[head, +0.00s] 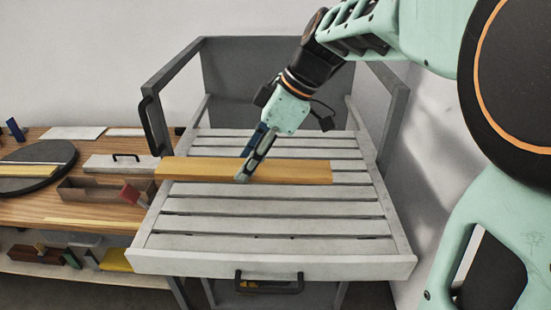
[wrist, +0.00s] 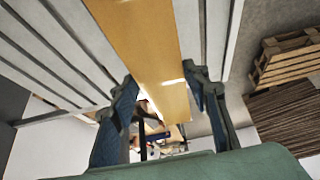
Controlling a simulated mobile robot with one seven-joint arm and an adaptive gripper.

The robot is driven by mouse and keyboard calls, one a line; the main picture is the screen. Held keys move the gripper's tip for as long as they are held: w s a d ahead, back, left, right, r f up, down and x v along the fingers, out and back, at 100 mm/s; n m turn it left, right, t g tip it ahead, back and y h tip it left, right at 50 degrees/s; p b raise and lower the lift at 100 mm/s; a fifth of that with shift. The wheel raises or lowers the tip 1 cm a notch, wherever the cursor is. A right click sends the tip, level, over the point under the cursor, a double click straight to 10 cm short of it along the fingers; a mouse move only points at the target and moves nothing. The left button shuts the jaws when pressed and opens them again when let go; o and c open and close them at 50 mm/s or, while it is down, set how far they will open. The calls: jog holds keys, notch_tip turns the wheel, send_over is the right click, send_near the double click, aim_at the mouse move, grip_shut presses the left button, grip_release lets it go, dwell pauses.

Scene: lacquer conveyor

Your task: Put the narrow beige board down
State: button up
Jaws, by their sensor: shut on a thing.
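The narrow beige board (head: 295,171) is a long yellowish-tan plank lying crosswise over the slatted grey rack (head: 270,267) in the head view. My gripper (head: 243,176) is shut on the board near its middle, coming from above. In the wrist view the board (wrist: 145,35) runs between the two fingers of my gripper (wrist: 165,95). The board's left end reaches over the left rail of the rack. I cannot tell whether its underside touches the slats.
A wooden bench (head: 90,210) on the left holds a round dark turntable (head: 62,155), an open box (head: 105,192) and a grey case (head: 120,162). The rack has raised side frames and a front handle (head: 268,285). Its front slats are clear. A wooden pallet (wrist: 285,58) shows in the wrist view.

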aim_at(298, 166)
jog(key=d+f, duration=0.5)
jog(key=shift+w+f+p, duration=0.15)
jog(key=shift+w+p, duration=0.15)
jog(key=shift+d+f+p, duration=0.2)
jog(key=shift+f+p, duration=0.05)
jog(key=shift+f, duration=0.75)
jog(key=shift+d+f+p, duration=0.15)
jog(key=shift+f+p, duration=0.1)
jog(key=shift+f, duration=0.75)
jog(key=shift+f, duration=0.1)
jog(key=o, duration=1.4)
jog(key=shift+c, duration=0.2)
jog(key=b+v, duration=0.1)
jog(key=v, duration=1.1)
